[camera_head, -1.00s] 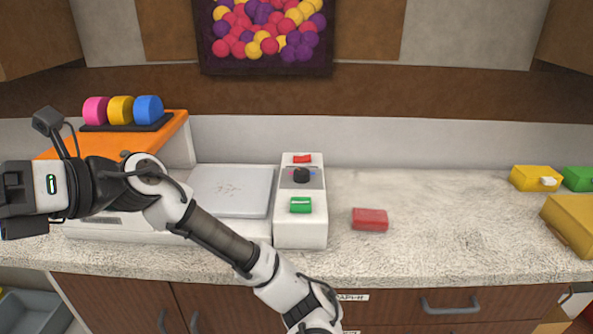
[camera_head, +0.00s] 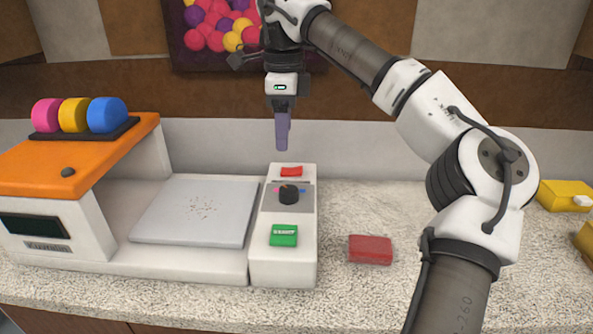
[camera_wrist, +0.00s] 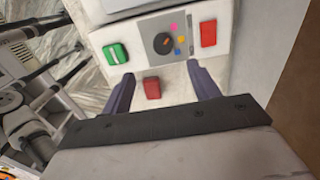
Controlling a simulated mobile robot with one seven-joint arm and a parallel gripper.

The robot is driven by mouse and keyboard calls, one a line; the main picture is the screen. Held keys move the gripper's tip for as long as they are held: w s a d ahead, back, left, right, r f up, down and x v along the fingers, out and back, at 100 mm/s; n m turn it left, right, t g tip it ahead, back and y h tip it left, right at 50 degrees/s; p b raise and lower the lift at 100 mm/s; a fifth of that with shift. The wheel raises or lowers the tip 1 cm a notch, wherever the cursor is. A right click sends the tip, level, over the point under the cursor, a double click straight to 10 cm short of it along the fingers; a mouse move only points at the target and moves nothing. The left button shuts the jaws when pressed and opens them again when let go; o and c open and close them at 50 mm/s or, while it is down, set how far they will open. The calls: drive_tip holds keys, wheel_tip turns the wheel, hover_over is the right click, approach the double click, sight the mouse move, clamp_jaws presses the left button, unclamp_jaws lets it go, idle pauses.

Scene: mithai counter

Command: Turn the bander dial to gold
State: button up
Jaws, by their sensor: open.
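The bander's control panel (camera_head: 299,205) is a white box with a grey plate. Its round black dial (camera_head: 289,194) sits between a red switch (camera_head: 291,171) and a green button (camera_head: 284,236). In the wrist view the dial (camera_wrist: 164,43) has pink, blue and yellow-orange dots along one side; I cannot surely read which one its pointer faces. My gripper (camera_head: 282,145) points down, above and behind the panel, apart from the dial. In the wrist view its two fingers (camera_wrist: 160,72) are spread and empty, with the dial beyond their tips.
The bander's orange top (camera_head: 85,160) carries pink, yellow and blue rolls. A grey plate (camera_head: 194,211) lies left of the panel. A red block (camera_head: 370,250) lies on the counter to the right. A yellow box (camera_head: 566,195) stands at far right. My arm covers part of the right side.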

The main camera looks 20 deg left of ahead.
sight(288, 189)
drive_tip(key=f, duration=0.9)
drive_tip(key=f+p, duration=0.1)
drive_tip(key=f, duration=0.3)
drive_tip(key=shift+w+d+f, duration=0.25)
drive_tip(key=shift+f, duration=0.05)
drive_tip(key=shift+c, duration=0.3)
drive_tip(key=c, duration=0.9)
